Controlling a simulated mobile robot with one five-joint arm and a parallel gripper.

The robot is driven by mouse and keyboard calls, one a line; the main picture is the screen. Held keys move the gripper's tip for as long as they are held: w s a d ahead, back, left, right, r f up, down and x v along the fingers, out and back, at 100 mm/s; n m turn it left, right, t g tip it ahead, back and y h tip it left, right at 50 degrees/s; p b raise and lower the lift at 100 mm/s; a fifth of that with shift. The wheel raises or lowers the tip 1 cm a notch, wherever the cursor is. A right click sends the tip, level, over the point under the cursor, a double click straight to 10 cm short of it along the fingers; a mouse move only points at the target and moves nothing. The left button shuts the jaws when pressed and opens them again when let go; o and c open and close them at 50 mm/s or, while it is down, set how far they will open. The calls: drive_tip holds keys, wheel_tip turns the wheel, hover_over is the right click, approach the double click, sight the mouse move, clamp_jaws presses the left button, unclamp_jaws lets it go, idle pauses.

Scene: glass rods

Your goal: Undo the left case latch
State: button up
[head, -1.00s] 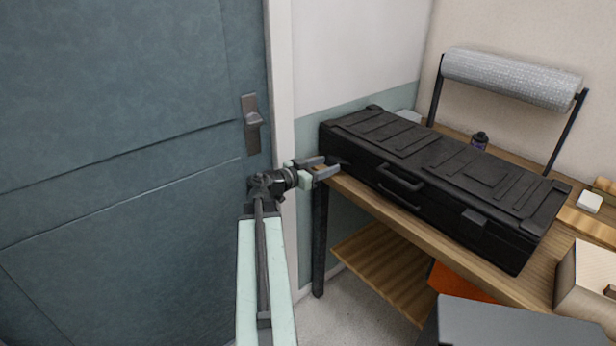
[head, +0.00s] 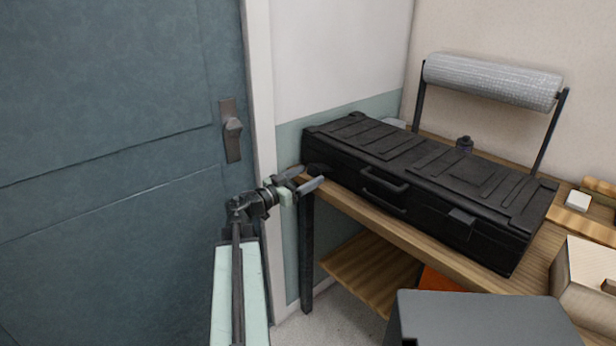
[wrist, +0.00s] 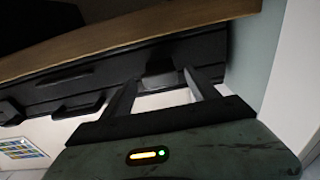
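The black case (head: 425,180) lies shut on the wooden table. Its left latch (head: 318,169) is a small dark block low on the front face near the left end, partly behind my fingers. In the wrist view, which looks upside down, the latch (wrist: 160,66) shows between and just beyond the fingertips. My gripper (head: 307,177) is open in front of the case's left end. Its two fingers also show apart in the wrist view (wrist: 160,79), with nothing held. I cannot tell whether the fingers touch the latch, or whether it is undone.
The case's handle (head: 384,187) and right latch (head: 462,222) are further right on the front. The table edge (head: 400,230) runs below. A blue door (head: 110,170) and its white frame (head: 260,100) stand close on the left. A grey box (head: 480,325) fills the lower right foreground.

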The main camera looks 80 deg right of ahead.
drive_tip(key=shift+s, duration=0.1)
drive_tip(key=v, duration=0.7)
drive_tip(key=shift+w+a, duration=0.25)
drive_tip(key=shift+w, duration=0.05)
drive_tip(key=shift+f, duration=0.1)
